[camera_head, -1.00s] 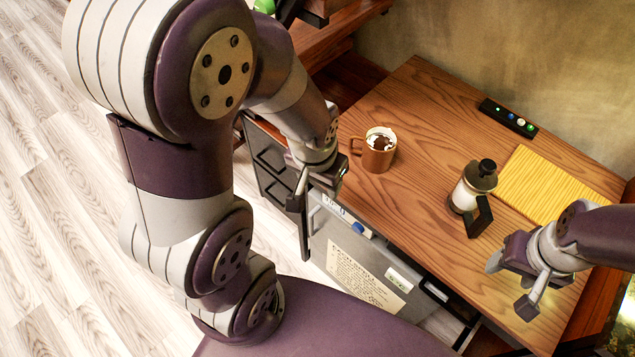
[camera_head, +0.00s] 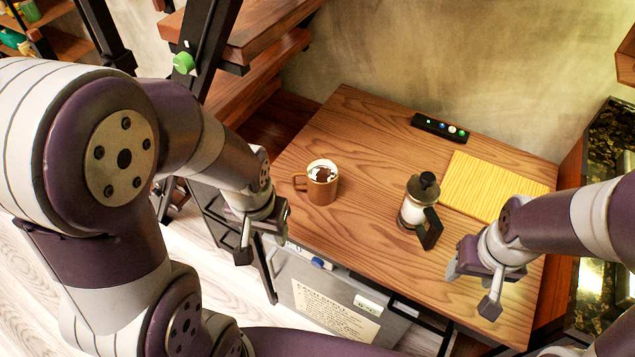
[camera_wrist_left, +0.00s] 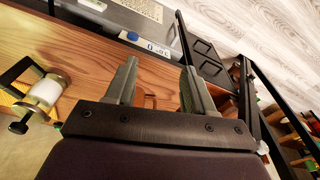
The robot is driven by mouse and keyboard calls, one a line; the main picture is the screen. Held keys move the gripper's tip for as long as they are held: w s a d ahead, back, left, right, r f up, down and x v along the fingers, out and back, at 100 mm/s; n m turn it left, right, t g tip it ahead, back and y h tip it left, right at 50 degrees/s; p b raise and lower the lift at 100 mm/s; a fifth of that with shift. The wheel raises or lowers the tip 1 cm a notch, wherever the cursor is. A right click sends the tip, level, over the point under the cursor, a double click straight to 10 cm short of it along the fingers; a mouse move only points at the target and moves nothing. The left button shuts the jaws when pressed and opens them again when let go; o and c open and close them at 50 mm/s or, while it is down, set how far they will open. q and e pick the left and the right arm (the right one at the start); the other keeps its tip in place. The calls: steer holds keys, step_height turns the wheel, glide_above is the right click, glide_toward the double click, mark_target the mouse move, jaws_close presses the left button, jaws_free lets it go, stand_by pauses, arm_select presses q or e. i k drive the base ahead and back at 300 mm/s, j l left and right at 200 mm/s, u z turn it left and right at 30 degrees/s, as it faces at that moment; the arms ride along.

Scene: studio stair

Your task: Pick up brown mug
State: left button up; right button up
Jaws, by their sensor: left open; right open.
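The brown mug (camera_head: 318,190) stands upright on the wooden table near its left side, with white and dark contents and its handle toward the left. My left gripper (camera_head: 263,236) is open and empty, at the table's front left edge, apart from the mug and nearer to me. In the left wrist view the open fingers (camera_wrist_left: 158,85) show, with a small brown loop between them that looks like the mug handle (camera_wrist_left: 150,98); the mug body is hidden behind the gripper. My right gripper (camera_head: 472,287) is open and empty near the table's front right.
A French press (camera_head: 413,210) stands on the table (camera_head: 350,130) between the mug and my right gripper. A yellow ridged mat (camera_head: 490,185) and a black button strip (camera_head: 440,128) lie behind. A grey cabinet (camera_head: 300,285) sits under the front edge. Table around the mug is clear.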

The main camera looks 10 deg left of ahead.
mark_target(321, 175)
steer(key=j+z, duration=0.7)
steer(key=j, duration=0.25)
steer(key=k+j+z, duration=0.15)
steer(key=j+z, duration=0.2)
steer(key=j, duration=0.05)
